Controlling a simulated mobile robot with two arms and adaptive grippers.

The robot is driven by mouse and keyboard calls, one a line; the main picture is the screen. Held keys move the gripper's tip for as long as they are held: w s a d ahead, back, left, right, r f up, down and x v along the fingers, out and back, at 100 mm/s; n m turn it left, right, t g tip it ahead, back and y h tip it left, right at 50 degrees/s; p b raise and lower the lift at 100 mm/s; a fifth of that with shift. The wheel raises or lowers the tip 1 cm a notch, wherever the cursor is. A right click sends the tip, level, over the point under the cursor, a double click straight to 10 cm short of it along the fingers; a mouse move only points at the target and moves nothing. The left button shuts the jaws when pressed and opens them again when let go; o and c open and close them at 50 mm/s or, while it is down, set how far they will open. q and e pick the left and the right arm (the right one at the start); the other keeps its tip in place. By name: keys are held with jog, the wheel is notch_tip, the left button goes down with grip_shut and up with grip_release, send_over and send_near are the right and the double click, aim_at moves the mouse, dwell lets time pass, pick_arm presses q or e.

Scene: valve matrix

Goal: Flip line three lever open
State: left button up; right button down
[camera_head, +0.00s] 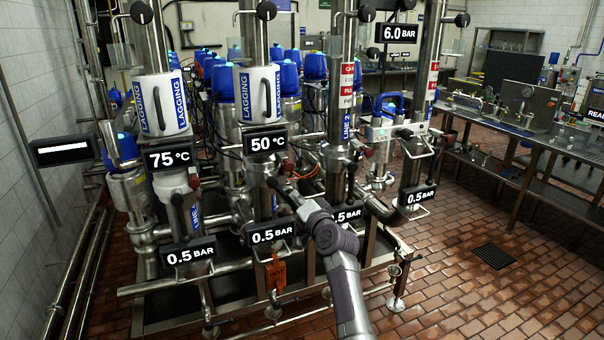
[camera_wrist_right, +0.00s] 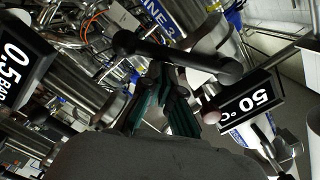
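My right arm rises from the bottom of the head view to the pipe rack. Its gripper (camera_head: 277,184) is small and dark there, in front of the column under the 50 °C display. In the right wrist view, the gripper's teal-padded fingers (camera_wrist_right: 165,98) are close together at a black bar lever with rounded ends (camera_wrist_right: 180,56). The lever crosses the fingertips; I cannot tell whether they touch or grip it. My left gripper is not in view.
The 50 °C display (camera_head: 266,142) and 0.5 BAR displays (camera_head: 271,233) stand close around the right gripper. A third column carries a LINE 2 label (camera_head: 347,118). Another dark lever (camera_head: 405,133) is on the right column. Open tiled floor (camera_head: 470,290) lies at right.

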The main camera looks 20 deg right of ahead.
jog(key=shift+a+f+m+p, duration=0.2)
jog(key=shift+a+f+m, duration=0.45)
jog(key=shift+a+m, duration=0.35)
jog(key=shift+a+f+m+p, duration=0.15)
jog(key=shift+a+f+m, duration=0.5)
jog(key=shift+a+m, duration=0.35)
jog(key=shift+s+a+f, duration=0.1)
jog(key=shift+s+f, duration=0.05)
jog(key=shift+s, duration=0.05)
